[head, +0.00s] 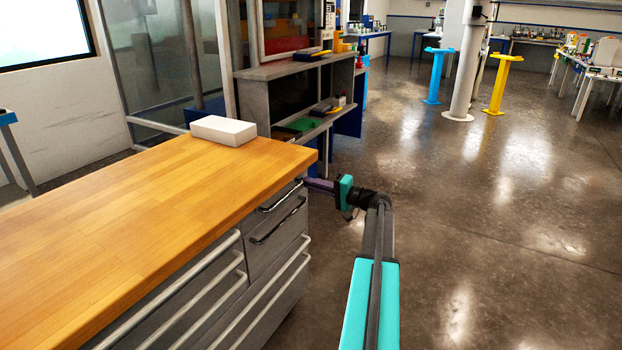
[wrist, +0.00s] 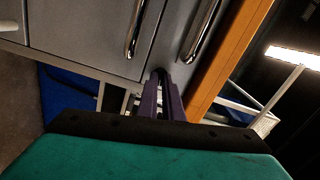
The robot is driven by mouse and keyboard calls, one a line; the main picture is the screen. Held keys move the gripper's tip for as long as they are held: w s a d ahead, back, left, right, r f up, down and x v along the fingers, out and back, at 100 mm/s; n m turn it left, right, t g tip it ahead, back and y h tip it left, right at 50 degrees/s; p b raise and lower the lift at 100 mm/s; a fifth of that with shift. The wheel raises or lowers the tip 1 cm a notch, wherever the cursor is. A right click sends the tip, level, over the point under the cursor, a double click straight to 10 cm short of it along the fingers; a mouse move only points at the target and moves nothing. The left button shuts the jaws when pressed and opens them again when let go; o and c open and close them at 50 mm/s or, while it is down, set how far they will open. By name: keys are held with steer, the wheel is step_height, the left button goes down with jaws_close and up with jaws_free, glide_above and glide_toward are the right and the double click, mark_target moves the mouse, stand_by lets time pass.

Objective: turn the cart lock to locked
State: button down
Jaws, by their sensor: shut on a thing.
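The cart (head: 275,255) has a wooden top and grey drawers, and stands at the left in the head view. My gripper (head: 309,183) is at the cart's upper right front corner, just below the top's edge. In the wrist view my gripper (wrist: 163,80) has its two purple fingers close together, with the tips at the grey drawer front (wrist: 80,35). They are shut on a small dark part there, which I take to be the cart lock (wrist: 159,73). The fingers hide most of it, so I cannot tell which way it is turned.
Bar handles (wrist: 137,28) on the drawers stick out close to my fingers. The wooden edge (wrist: 232,58) runs close beside them. A white block (head: 223,131) lies on the cart top. A grey shelf unit (head: 292,72) stands behind.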

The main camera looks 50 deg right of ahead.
steer(key=shift+a+m+p, duration=0.1)
steer(key=shift+m+p, duration=0.75)
steer(key=shift+m, duration=0.25)
steer(key=shift+f, duration=0.1)
steer(key=shift+s, duration=0.1)
steer(key=c, duration=1.9)
jaws_free()
steer(key=p+v, duration=0.1)
steer(key=v, duration=1.2)
steer(key=shift+s, duration=0.4)
